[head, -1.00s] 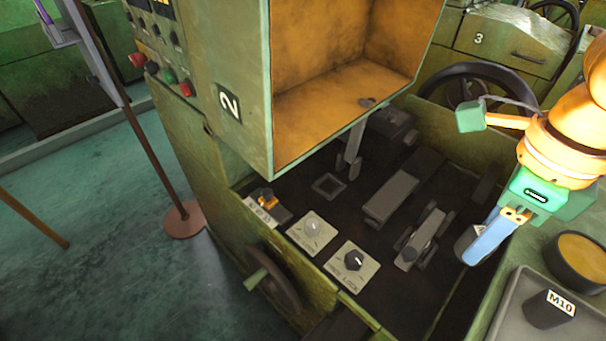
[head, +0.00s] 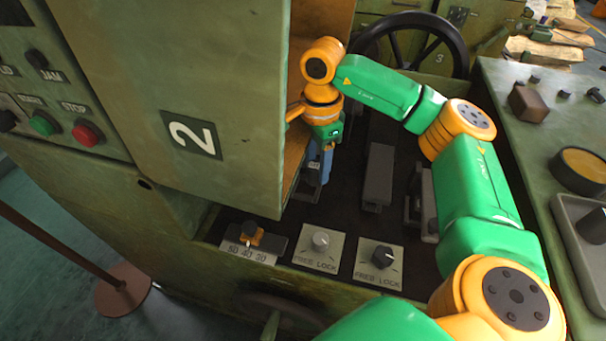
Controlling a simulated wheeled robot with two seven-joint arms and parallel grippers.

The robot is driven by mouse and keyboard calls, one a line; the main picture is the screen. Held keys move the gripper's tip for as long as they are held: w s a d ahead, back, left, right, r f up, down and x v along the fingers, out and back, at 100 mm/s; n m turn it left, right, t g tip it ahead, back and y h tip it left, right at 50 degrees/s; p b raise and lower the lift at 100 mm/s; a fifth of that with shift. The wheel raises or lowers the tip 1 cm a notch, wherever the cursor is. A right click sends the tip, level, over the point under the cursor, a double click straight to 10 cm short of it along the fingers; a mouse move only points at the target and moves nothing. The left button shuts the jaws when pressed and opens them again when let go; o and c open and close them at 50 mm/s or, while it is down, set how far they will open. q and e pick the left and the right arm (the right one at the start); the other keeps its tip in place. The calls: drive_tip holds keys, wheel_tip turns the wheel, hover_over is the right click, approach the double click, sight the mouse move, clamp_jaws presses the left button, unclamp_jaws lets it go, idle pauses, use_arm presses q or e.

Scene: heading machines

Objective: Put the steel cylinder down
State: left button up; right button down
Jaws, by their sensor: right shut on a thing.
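My right gripper (head: 316,178) hangs with its blue fingers pointing down, just right of the open edge of the machine cabinet marked 2 (head: 215,95). It is over the dark well of the machine. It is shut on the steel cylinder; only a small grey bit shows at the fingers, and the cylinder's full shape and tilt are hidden. I cannot tell how high the fingers are above the parts below. My left gripper is out of view.
The orange inside of the cabinet shows only as a narrow strip (head: 298,140). Plates with knobs marked FREE LOCK (head: 318,249) lie in front. A grey bar (head: 378,175) stands in the well. A black handwheel (head: 412,40) is behind. A green ledge (head: 530,130) runs at right.

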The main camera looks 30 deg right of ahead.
drive_tip(key=w+f, duration=0.3)
drive_tip(key=f, duration=0.1)
drive_tip(key=shift+w, duration=0.2)
wheel_tip(320, 180, down, 3)
drive_tip(key=shift+r+p, duration=0.2)
drive_tip(key=shift+p, duration=0.4)
drive_tip(key=shift+f, duration=0.4)
drive_tip(key=shift+c, duration=1.7)
unclamp_jaws()
drive_tip(key=shift+r, duration=0.1)
wheel_tip(320, 180, up, 12)
drive_tip(key=shift+r+b, duration=0.15)
drive_tip(key=shift+b, duration=0.25)
